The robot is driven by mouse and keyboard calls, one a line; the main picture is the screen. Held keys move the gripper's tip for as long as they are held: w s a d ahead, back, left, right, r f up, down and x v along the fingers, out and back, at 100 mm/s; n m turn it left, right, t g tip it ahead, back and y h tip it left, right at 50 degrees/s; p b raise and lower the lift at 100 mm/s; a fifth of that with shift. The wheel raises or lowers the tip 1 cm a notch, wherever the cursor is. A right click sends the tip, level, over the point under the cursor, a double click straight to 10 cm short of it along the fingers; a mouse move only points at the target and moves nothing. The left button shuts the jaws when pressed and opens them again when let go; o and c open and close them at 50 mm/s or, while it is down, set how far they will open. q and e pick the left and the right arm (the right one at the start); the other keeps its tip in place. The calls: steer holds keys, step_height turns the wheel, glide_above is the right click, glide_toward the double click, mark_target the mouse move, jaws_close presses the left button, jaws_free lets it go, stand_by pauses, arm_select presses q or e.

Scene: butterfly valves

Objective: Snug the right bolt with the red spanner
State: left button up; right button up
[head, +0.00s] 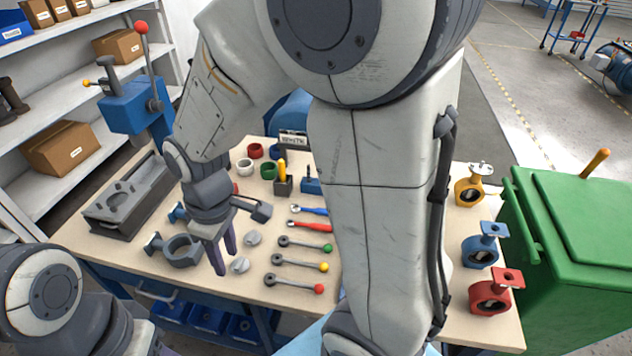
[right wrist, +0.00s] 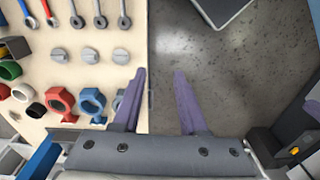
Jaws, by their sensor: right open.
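The red spanner (head: 310,227) lies on the tabletop (head: 215,290) just below a blue spanner (head: 309,210). Its right end reaches close to my right arm's outline. My right gripper (head: 226,262) is open and empty, pointing down near the table's front edge, to the left of and nearer than the spanner. In the right wrist view its purple fingers (right wrist: 160,72) are apart with only floor between them. I cannot pick out the right bolt; my right arm hides much of the table's middle. Only part of my left arm shows at the bottom left; its fingers are not clear.
Levers with green, yellow and red knobs (head: 318,289) lie right of my right gripper. Grey discs (head: 240,265) and a grey valve body (head: 180,250) are close to it. Yellow, blue and red valves (head: 490,292) stand at the right, beside a green bin (head: 580,230).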

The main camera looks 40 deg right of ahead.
steer(key=w+d+f+p, duration=0.1)
steer(key=w+d, duration=0.4)
steer(key=d, duration=0.1)
arm_select(q)
step_height(320, 180, up, 6)
steer(key=p, duration=0.4)
arm_select(e)
glide_toward(325, 226)
steer(key=shift+w+a+h, duration=0.2)
steer(key=shift+h, duration=0.1)
step_height(325, 226, down, 7)
steer(key=b, duration=0.6)
steer(key=shift+f, duration=0.2)
arm_select(q)
step_height(325, 226, down, 6)
steer(key=shift+d+f+b, duration=0.2)
steer(key=shift+f+b, duration=0.05)
steer(key=shift+b, duration=0.1)
arm_select(e)
steer(key=shift+f, duration=0.7)
jaws_close()
